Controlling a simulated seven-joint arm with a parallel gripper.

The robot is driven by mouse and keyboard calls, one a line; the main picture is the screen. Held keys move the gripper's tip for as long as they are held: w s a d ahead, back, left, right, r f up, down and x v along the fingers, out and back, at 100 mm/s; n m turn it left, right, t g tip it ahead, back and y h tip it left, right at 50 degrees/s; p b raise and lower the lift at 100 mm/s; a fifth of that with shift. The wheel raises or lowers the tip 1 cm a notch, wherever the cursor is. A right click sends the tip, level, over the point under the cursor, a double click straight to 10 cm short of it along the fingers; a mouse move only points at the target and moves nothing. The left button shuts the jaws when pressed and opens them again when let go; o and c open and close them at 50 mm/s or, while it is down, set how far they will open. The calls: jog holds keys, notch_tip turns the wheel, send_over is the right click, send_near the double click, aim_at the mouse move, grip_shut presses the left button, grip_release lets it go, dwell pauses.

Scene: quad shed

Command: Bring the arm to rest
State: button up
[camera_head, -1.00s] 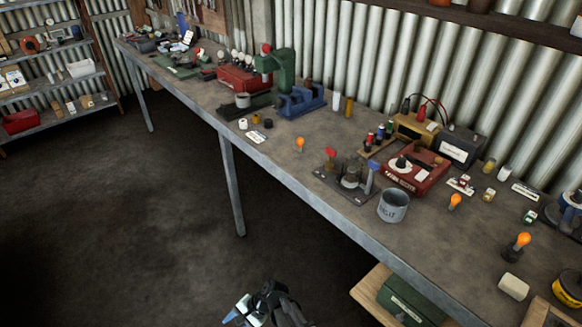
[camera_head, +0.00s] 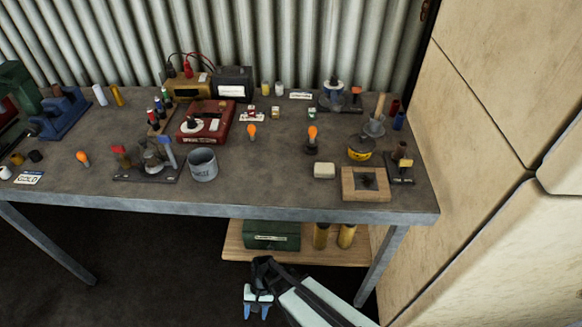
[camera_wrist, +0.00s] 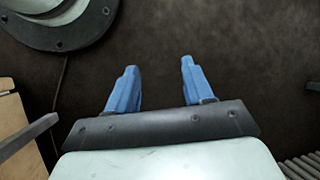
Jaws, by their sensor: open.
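My gripper (camera_head: 257,308) has blue fingers and hangs low in front of the workbench, below its top, in the head view. In the wrist view my gripper (camera_wrist: 155,85) points down at the dark floor (camera_wrist: 220,40). Its two fingers are apart, with nothing between them. No object touches the fingers.
The workbench (camera_head: 240,188) holds a grey cup (camera_head: 203,165), a red tester (camera_head: 205,122), orange bulbs and a wooden frame (camera_head: 365,194). A lower shelf (camera_head: 290,256) carries a green box (camera_head: 272,235). A pale panelled wall (camera_head: 480,120) stands at right. Floor at left is clear.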

jog(key=s+d+h, duration=0.1)
jog(key=s+d, duration=0.2)
jog(key=d, duration=1.2)
jog(key=s+d+f+m+g, duration=0.1)
jog(key=s+d, duration=0.3)
jog(key=d, duration=1.2)
jog(key=shift+f+m+g+h, duration=0.15)
jog(key=shift+m+g+h, duration=0.15)
jog(key=shift+h, duration=0.1)
